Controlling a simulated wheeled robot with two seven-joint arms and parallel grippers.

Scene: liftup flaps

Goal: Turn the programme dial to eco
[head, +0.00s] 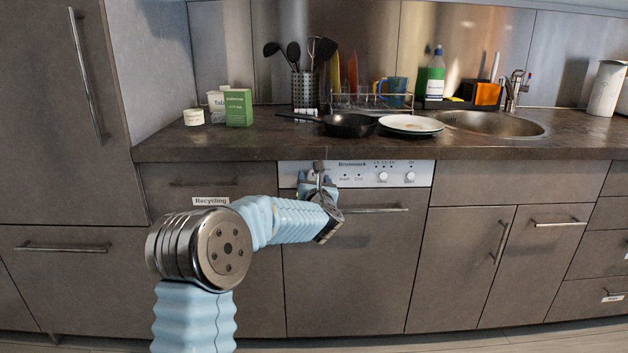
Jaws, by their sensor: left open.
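The dishwasher's white control panel (355,173) runs under the worktop, above a brown door with a bar handle. Two round knobs or buttons, a left one (383,177) and a right one (410,177), show on its right half. The panel's markings are too small to read reliably, and I cannot make out an eco mark. My left gripper (319,176) is open at the left part of the panel. It covers that part, so a dial there is hidden, and I cannot tell whether the fingers touch anything. My right gripper is not in view.
The dishwasher handle (368,210) sticks out just below the panel. The worktop (230,143) overhangs above. A black pan (350,125) and plates (411,124) stand near its edge. A drawer labelled Recycling is left of the dishwasher. The floor in front is clear.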

